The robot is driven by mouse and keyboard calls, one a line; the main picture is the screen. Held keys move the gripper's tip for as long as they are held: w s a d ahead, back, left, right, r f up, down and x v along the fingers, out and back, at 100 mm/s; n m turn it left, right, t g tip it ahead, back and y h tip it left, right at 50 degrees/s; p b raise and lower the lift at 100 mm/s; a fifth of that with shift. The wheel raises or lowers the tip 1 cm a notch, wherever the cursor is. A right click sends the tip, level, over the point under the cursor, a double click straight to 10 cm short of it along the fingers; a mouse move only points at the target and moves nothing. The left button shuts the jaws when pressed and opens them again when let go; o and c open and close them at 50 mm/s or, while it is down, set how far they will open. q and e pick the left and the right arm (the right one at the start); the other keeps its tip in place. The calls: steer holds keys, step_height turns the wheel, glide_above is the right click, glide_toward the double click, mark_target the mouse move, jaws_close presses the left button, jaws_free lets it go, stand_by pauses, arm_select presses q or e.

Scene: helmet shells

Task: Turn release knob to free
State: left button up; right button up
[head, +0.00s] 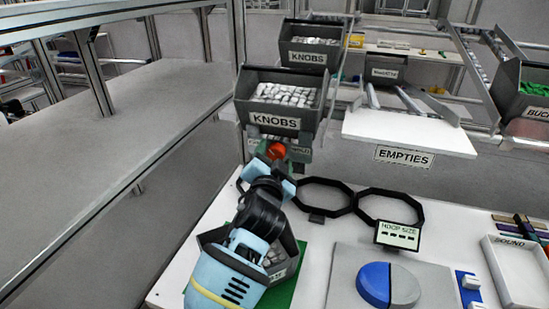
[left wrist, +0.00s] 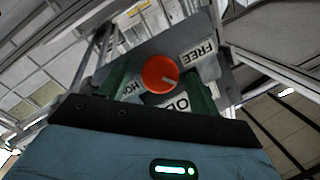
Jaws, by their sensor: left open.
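The round orange-red release knob (head: 277,151) is on the front of a grey fixture below the KNOBS bins. In the left wrist view the knob (left wrist: 160,74) carries a short pale mark that points right and slightly down. A FREE label (left wrist: 198,52) is to its upper right; a partly hidden label beginning "HO" is at its lower left. My left gripper (head: 276,160) is open, its green fingers (left wrist: 161,90) on either side of the knob in that view. I cannot tell whether they touch it. My right gripper is not in view.
Two grey KNOBS bins (head: 275,121) stand above the fixture. A grey bin (head: 286,270) on a green mat is under my left arm. Black hoops (head: 325,197) and a HOOP SIZE sign (head: 397,235) are on the white table to the right. An EMPTIES shelf (head: 405,132) is behind.

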arm_select(q)
steer(key=shift+c, duration=0.4)
steer(key=c, duration=0.9)
steer(key=shift+r+n, duration=0.15)
steer(key=shift+n, duration=0.15)
steer(key=shift+n+p, duration=0.3)
steer(key=shift+p, duration=0.1)
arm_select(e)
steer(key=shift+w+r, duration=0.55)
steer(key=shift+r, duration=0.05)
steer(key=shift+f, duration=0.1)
arm_select(q)
steer(key=o, duration=1)
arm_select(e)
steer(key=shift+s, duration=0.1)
